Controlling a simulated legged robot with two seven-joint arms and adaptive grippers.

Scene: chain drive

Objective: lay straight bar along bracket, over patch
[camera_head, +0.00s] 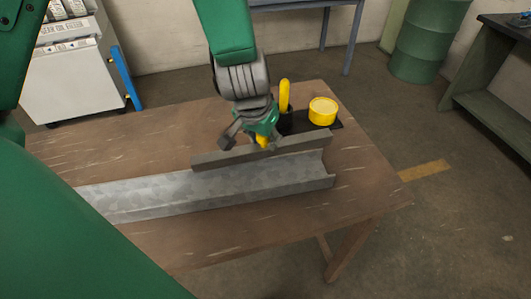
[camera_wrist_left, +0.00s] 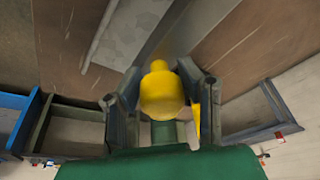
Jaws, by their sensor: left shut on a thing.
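The bracket (camera_head: 150,195) is a long grey metal channel lying across the table. The straight bar (camera_head: 222,158) is dark grey and runs along the back side of the bracket's right half; I cannot tell whether it touches. My left gripper (camera_head: 258,138) is over the bar, shut on it by what looks like a yellow grip piece. In the left wrist view that yellow piece (camera_wrist_left: 162,97) sits between the fingers, and the bar (camera_wrist_left: 182,22) passes beyond it. I cannot make out the patch. My right gripper is not in view.
On the wooden table (camera_head: 300,215), a yellow round container (camera_head: 322,110) and a yellow upright stick (camera_head: 284,95) stand on a black base (camera_head: 300,122) behind the bar's right end. The table front is clear. A green drum (camera_head: 425,45) stands on the floor beyond.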

